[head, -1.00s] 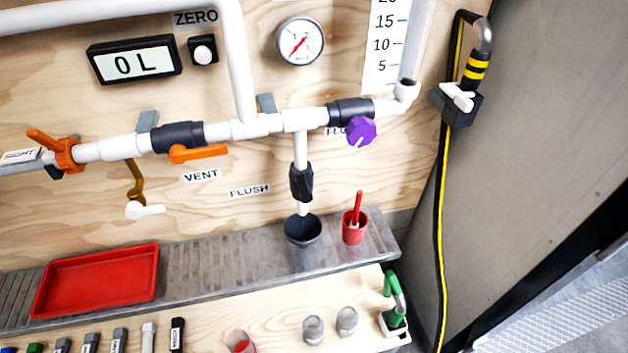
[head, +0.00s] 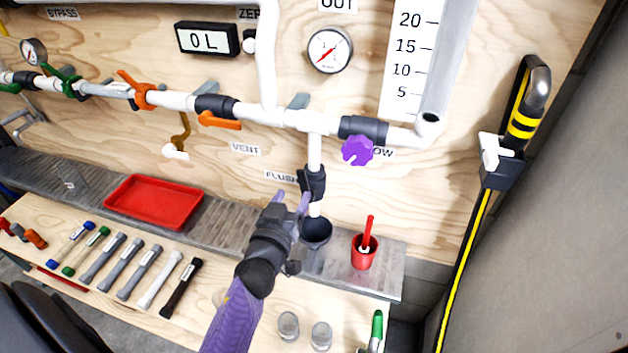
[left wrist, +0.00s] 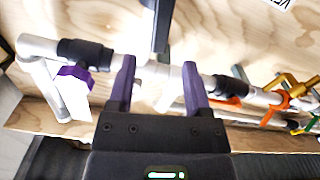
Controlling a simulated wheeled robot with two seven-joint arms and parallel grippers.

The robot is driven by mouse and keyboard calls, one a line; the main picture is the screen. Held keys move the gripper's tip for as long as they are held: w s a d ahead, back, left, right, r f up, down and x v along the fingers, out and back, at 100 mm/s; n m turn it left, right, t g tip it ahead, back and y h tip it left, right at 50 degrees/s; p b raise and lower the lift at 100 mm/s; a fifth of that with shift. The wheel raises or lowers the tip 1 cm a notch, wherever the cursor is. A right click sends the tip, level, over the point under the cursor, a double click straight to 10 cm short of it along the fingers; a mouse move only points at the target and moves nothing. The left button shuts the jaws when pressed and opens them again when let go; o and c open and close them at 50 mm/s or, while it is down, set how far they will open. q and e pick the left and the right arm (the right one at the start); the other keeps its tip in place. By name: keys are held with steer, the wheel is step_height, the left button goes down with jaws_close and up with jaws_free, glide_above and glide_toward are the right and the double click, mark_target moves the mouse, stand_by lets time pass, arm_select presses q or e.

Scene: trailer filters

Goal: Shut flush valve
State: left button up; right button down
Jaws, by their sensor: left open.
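The flush valve (head: 313,183) is a dark body on the short white vertical pipe beside the FLUSH label (head: 281,177). A dark cup (head: 316,232) stands below the pipe's end. I cannot make out the position of the valve's handle. My left gripper (head: 291,200), with purple fingers, is open at the left of the flush valve in the head view; I cannot tell whether it touches. In the left wrist view the open fingers (left wrist: 159,65) have nothing gripped between them, and the dark valve body (left wrist: 158,25) shows beyond them. My right gripper is not in view.
A purple knob (head: 357,151) and an orange vent handle (head: 219,121) are on the horizontal pipe. A red cup (head: 363,252) stands right of the dark cup. A red tray (head: 154,203) and several tools lie left. A black-and-yellow hose (head: 474,240) hangs right.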

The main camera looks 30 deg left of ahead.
mark_target(301, 180)
arm_select(q)
steer(key=b+x, duration=0.1)
steer(key=x, duration=0.5)
steer(key=shift+w, duration=0.3)
steer(key=shift+c, duration=0.3)
jaws_close()
steer(key=shift+f, duration=0.1)
stand_by(0.5)
